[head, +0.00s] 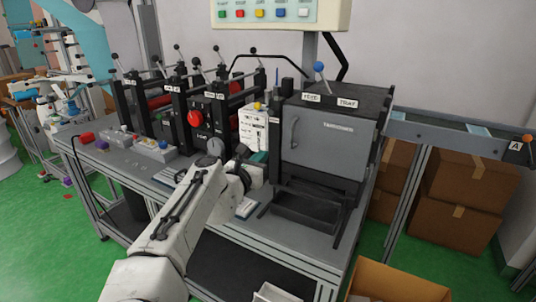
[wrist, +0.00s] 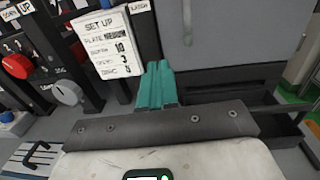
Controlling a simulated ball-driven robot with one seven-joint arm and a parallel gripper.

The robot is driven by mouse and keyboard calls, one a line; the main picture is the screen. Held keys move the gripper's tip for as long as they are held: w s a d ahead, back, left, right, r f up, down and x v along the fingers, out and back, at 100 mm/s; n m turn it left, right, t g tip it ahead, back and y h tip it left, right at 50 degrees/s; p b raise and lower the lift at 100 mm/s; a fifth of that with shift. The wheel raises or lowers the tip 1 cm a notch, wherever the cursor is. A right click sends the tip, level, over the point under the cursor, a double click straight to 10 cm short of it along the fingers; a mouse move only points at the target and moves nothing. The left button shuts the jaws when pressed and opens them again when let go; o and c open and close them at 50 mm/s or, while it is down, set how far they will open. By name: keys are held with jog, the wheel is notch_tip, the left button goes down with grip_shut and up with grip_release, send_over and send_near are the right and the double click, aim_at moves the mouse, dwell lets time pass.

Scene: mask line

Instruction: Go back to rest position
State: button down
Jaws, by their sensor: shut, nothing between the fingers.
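My gripper (wrist: 157,84) shows in the wrist view as two teal fingers pressed together with nothing between them. In the head view my white arm reaches up from the lower left, and the teal gripper (head: 259,157) is in front of the machine, by the left edge of its grey door. The fingers point toward the gap between the white SET UP card (wrist: 105,45) and the grey door panel (wrist: 215,35). Whether they touch the machine cannot be told.
The grey-doored machine (head: 325,140) has a dark tray (head: 305,212) at its foot. A red knob (head: 194,118) and a grey dial (wrist: 68,93) are left of the card. Cardboard boxes (head: 460,195) stand at right. Green floor (head: 45,235) is open at left.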

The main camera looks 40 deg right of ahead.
jog(key=shift+v, duration=0.9)
